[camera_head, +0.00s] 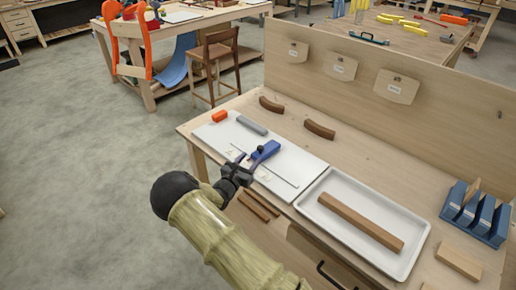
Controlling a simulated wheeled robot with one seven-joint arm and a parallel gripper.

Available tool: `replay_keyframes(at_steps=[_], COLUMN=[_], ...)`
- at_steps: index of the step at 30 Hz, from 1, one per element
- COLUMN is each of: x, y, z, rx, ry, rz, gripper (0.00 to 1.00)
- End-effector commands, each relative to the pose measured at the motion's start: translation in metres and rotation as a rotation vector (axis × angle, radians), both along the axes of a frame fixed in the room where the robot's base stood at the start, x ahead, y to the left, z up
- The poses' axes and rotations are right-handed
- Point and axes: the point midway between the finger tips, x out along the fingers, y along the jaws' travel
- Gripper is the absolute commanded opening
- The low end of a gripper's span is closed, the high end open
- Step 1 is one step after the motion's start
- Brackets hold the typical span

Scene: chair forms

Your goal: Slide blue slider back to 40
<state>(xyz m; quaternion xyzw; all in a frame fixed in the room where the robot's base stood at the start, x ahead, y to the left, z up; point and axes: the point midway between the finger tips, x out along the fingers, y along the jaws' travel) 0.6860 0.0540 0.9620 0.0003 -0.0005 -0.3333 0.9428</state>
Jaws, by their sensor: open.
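The blue slider (268,149) sits on a white board (284,169) with a thin dark line along it, on the wooden bench. My gripper (249,160) is open at the left side of the slider, with its fingers close to the slider's near end. I cannot tell whether the fingers touch it. Scale marks and the number 40 are not readable, and my gripper hides part of the board.
A grey bar (252,125) and an orange block (219,116) lie toward the board's far left. A white tray (408,217) holding a long wooden bar (362,222) is right of the board. A blue rack (476,216) stands farther right. An upright panel (440,128) backs the bench.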

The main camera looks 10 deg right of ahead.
Motion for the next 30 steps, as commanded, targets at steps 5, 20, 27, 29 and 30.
replay_keyframes(at_steps=[5,20,27,29,30], x=[0.025,0.054,0.054,0.054,0.054], y=[-0.022,-0.044,-0.044,-0.044,-0.044], z=[0.002,0.000,0.000,0.000,0.000], rx=[0.000,0.000,0.000,0.000,0.000], ry=[0.000,0.001,0.000,0.000,0.000], rz=[-0.003,0.000,0.000,0.000,0.000], gripper=[0.46,0.46,0.19,0.07,0.00])
